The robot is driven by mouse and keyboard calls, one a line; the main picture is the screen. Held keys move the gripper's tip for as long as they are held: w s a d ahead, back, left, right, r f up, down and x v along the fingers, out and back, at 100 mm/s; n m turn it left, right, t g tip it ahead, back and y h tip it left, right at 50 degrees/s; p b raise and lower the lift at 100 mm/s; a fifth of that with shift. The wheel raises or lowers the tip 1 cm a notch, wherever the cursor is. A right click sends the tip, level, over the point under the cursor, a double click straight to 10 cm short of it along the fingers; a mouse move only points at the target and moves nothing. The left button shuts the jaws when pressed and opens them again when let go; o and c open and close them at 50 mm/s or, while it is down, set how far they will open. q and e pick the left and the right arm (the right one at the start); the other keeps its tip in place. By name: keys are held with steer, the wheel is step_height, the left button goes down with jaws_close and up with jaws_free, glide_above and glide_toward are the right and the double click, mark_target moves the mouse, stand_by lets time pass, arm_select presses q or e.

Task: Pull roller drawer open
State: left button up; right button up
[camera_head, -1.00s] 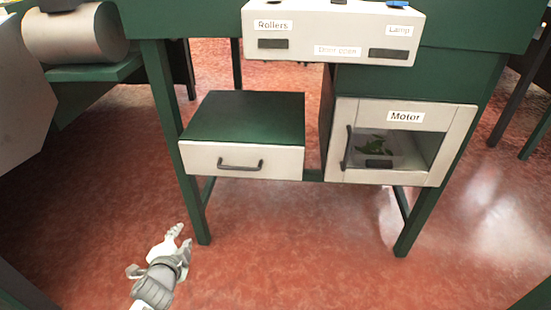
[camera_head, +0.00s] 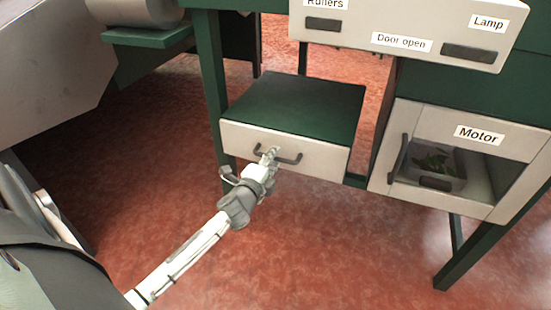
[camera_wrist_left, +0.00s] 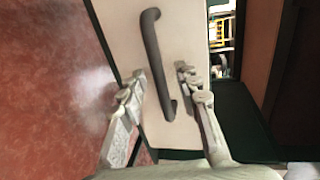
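The drawer (camera_head: 250,140) has a pale front and a dark grey bar handle (camera_head: 291,160), under a green top (camera_head: 293,108). Its front looks flush with the cabinet. My left gripper (camera_head: 270,153) is at the handle in the head view. In the left wrist view the handle (camera_wrist_left: 153,42) runs between the two spread fingers of my left gripper (camera_wrist_left: 160,74), one on each side. A gap shows between the fingers and the bar; I cannot tell whether either touches. My right gripper is not in view.
A pale box labelled Rollers, Door open and Lamp (camera_head: 440,22) is above. To the right is a cabinet labelled Motor (camera_head: 479,113) with a window and handle. Green table legs (camera_head: 213,85) stand beside the drawer. The red floor in front is clear.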

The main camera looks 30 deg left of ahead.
arm_select(q)
steer(key=shift+w+a+f, duration=0.1)
steer(key=shift+w, duration=0.5)
steer(key=shift+c, duration=0.2)
jaws_close()
